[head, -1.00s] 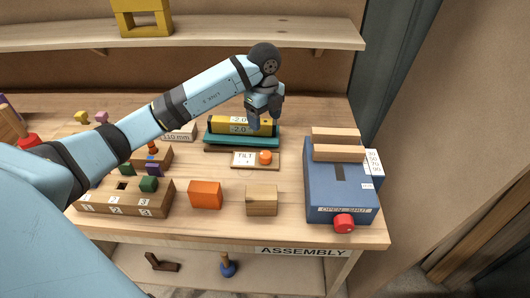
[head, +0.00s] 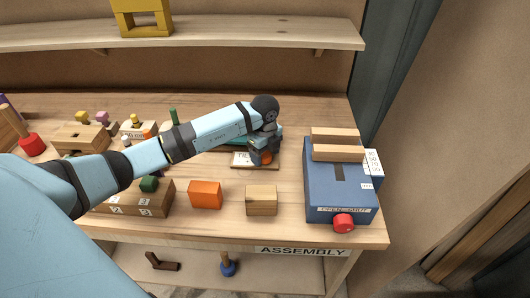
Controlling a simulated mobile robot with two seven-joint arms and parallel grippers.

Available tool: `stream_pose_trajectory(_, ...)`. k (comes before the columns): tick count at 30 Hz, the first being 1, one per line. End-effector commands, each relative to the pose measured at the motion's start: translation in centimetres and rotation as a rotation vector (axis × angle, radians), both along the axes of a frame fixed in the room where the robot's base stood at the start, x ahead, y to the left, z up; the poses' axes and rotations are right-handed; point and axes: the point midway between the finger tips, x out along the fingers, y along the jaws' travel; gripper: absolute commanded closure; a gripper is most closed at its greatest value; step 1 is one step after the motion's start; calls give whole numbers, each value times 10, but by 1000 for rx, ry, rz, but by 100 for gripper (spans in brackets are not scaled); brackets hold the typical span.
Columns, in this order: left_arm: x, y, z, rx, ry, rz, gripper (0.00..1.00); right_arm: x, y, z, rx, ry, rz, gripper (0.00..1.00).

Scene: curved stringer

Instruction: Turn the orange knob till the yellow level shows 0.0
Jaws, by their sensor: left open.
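The orange knob (head: 266,158) sits on a small wooden plate (head: 241,164) and is partly covered by my left gripper (head: 262,160). My left gripper is open, with its fingers pointing down at the knob. I cannot tell whether the fingers touch it. The yellow level is hidden behind my left arm, so its reading does not show. A bit of the teal platform (head: 236,140) under it shows beside the arm. My right gripper is not in view.
A blue box (head: 318,190) with a red knob (head: 344,223) stands at the right. An orange block (head: 205,195) and a wooden block (head: 262,200) lie in front of the plate. A numbered wooden block (head: 150,204) is at the left front.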

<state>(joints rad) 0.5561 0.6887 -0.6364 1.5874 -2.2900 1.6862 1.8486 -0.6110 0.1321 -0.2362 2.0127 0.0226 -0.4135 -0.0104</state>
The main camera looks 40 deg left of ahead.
Motion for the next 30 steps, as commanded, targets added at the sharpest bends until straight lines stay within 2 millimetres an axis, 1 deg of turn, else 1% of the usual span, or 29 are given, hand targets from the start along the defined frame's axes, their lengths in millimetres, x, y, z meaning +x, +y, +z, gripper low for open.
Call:
stream_pose_trajectory(4,0,0,0,0,0,0,33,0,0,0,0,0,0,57)
stream_pose_trajectory(5,0,0,0,0,0,0,40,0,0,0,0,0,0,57)
stream_pose_trajectory(6,0,0,0,0,0,0,49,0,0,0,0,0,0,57)
stream_pose_trajectory(8,0,0,0,-1,0,0,63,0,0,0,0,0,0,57)
stream_pose_trajectory(9,0,0,0,0,0,0,72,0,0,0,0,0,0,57)
stream_pose_trajectory(10,0,0,0,-1,0,0,79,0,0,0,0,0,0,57)
stream_pose_trajectory(11,0,0,0,-1,0,0,82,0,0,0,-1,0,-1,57)
stream_pose_trajectory(20,0,0,1,0,0,-29,82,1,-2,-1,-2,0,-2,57)
stream_pose_trajectory(25,1,0,1,0,-1,-105,82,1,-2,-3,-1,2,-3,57)
stream_pose_trajectory(30,1,0,1,1,-1,-235,82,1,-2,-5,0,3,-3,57)
